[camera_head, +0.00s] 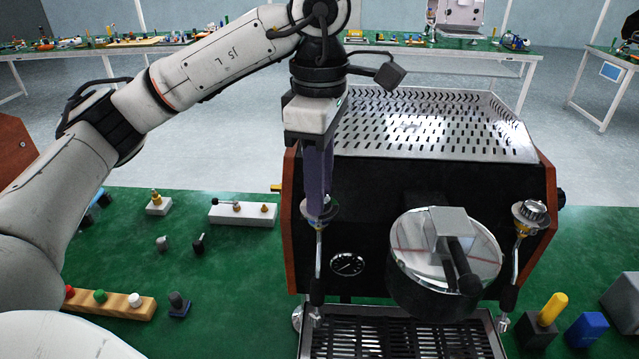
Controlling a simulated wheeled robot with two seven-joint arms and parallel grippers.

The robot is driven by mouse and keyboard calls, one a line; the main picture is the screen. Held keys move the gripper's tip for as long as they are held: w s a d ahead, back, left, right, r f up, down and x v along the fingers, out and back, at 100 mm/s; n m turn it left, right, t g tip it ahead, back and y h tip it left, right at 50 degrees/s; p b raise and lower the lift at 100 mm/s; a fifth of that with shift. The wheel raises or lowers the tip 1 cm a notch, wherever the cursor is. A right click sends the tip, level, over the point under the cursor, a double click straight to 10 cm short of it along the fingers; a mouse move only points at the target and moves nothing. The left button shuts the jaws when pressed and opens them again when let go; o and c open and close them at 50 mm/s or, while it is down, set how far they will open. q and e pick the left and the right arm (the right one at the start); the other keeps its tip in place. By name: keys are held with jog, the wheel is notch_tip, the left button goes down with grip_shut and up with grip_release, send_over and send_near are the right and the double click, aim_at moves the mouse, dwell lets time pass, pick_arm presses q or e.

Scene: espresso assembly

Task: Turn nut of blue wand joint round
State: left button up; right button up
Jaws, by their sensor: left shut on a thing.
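The espresso machine (400,178) stands on the green table with its front towards me. A steam wand (318,262) hangs at its left front, with a joint at its top. My left gripper (318,205) points straight down over this joint and is shut on its nut (322,212). The fingers hide much of the nut, and I cannot make out a blue mark clearly. A second wand (516,268) hangs at the right front from a metal joint with a knurled nut (530,213). My right gripper is not in view.
A round metal portafilter group (445,255) sticks out between the wands, above a slotted drip tray (400,338). A wooden strip with coloured knobs (108,302) and a white valve block (243,212) lie left. Blue and yellow pieces (587,328) stand right.

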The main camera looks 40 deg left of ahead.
pick_arm(q)
jog(key=m, duration=0.4)
jog(key=shift+m, duration=2.2)
jog(key=o, duration=1.1)
jog(key=shift+c, duration=0.2)
notch_tip(320, 180, up, 10)
jog(key=shift+r, duration=0.2)
